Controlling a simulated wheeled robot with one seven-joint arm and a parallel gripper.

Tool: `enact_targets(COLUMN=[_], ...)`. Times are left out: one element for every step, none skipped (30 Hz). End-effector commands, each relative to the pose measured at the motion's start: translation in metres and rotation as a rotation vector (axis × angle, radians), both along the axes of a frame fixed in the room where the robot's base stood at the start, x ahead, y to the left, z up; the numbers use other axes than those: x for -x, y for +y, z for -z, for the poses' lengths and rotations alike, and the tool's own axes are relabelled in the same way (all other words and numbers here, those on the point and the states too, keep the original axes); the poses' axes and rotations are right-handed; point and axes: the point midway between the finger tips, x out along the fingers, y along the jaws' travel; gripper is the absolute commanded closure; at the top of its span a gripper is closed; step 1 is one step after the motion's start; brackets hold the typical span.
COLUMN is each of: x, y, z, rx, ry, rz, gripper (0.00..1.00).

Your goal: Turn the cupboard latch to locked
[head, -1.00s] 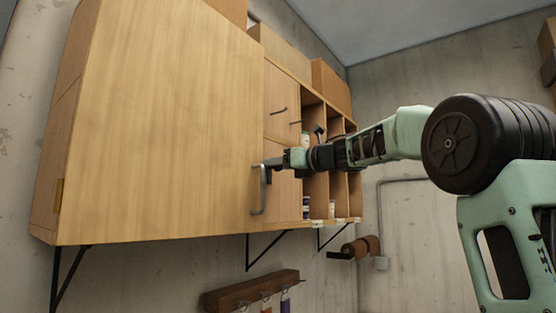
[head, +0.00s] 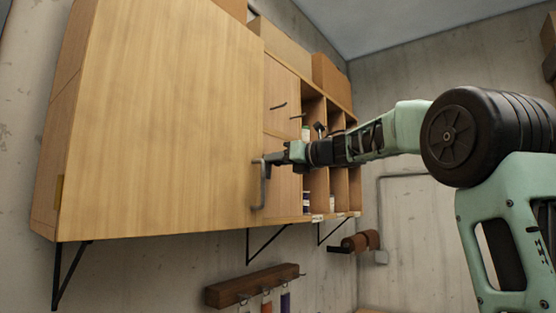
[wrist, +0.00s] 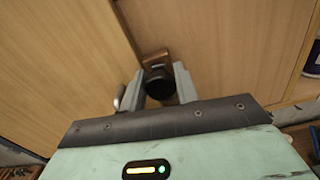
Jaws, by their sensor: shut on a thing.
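The wooden cupboard's large door (head: 160,120) fills the left of the head view and looks closed. A metal bar handle (head: 264,186) stands at its right edge, and its grey end also shows in the wrist view (wrist: 119,97). My gripper (head: 272,159) is at that edge, just above and beside the handle. In the wrist view my gripper (wrist: 161,88) is shut around a dark round knob, which I take as the latch (wrist: 160,84). A brown piece (wrist: 155,58) shows behind it against the wood. My fingers hide much of the latch, so its locked or unlocked position cannot be told.
Right of the door are smaller panels with dark pulls (head: 278,106) and open shelves (head: 338,190) holding small containers. A wooden rack (head: 252,285) with hanging tools is on the wall below. Black brackets (head: 260,243) hold the cupboard up. The floor side is mostly out of view.

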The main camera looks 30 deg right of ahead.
Motion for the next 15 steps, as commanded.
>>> enact_targets(x=[-0.0001, -0.0001, -0.0002, -0.0002, -0.0002, -0.0001, -0.0002, -0.0003, -0.0003, -0.0003, -0.0003, -0.0004, -0.0004, -0.0005, -0.0006], y=[0.0001, 0.0004, 0.0004, 0.0002, -0.0002, -0.0003, -0.0001, 0.0001, -0.0002, -0.0006, -0.0009, -0.0008, -0.0006, -0.0006, -0.0009], z=[-0.0007, -0.0007, -0.0007, -0.0009, -0.001, -0.0013, -0.0014, -0.0015, -0.0014, -0.0012, -0.0012, -0.0011, -0.0013, -0.0014, -0.0015], rx=[-0.029, -0.048, -0.079, -0.104, -0.128, -0.163, -0.189, -0.216, -0.251, -0.279, -0.306, -0.342, -0.369, -0.396, -0.432], ry=[0.012, 0.02, 0.031, 0.04, 0.048, 0.06, 0.069, 0.079, 0.093, 0.104, 0.113, 0.126, 0.136, 0.145, 0.158], rz=[0.0, -0.001, -0.001, -0.001, 0.0, 0.0, -0.001, -0.001, -0.001, 0.0, 0.0, 0.0, -0.001, -0.001, -0.001], gripper=[0.92, 0.92, 0.92, 0.92, 0.92, 0.92, 0.92, 0.92, 0.92, 0.92, 0.92, 0.92, 0.92, 0.92, 0.92])
